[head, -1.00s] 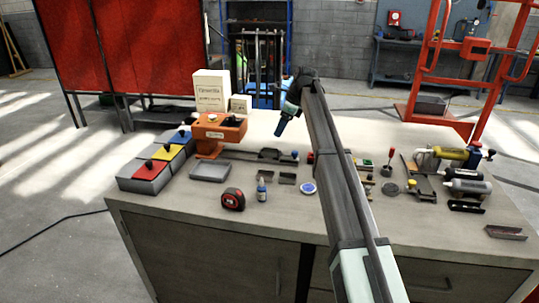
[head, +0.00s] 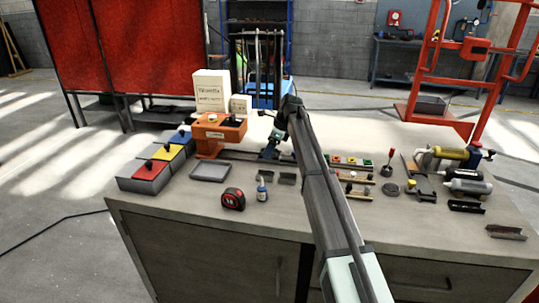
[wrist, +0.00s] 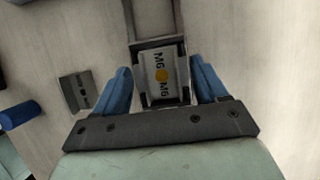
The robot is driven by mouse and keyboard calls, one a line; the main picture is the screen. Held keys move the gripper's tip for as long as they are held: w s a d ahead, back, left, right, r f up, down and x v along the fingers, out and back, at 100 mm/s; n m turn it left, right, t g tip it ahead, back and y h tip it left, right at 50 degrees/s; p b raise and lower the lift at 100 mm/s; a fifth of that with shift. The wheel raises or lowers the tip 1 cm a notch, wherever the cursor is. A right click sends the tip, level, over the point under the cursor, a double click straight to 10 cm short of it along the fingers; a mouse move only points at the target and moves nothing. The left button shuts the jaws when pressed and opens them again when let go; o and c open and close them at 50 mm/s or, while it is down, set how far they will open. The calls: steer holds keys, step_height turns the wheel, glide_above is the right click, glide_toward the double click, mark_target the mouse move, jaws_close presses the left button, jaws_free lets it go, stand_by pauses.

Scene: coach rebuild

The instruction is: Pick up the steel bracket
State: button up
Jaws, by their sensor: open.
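My gripper (head: 268,154) is low over the back left of the bench, beside the orange machine. A gap shows on the right side; contact on the left is unclear. In the head view my gripper and arm hide the piece.
An orange machine (head: 212,136) and grey tray (head: 210,172) stand left of my gripper. Cylinders and tools (head: 465,187) crowd the right side.

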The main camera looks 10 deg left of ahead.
steer(key=shift+r, duration=0.1)
steer(key=c, duration=1.3)
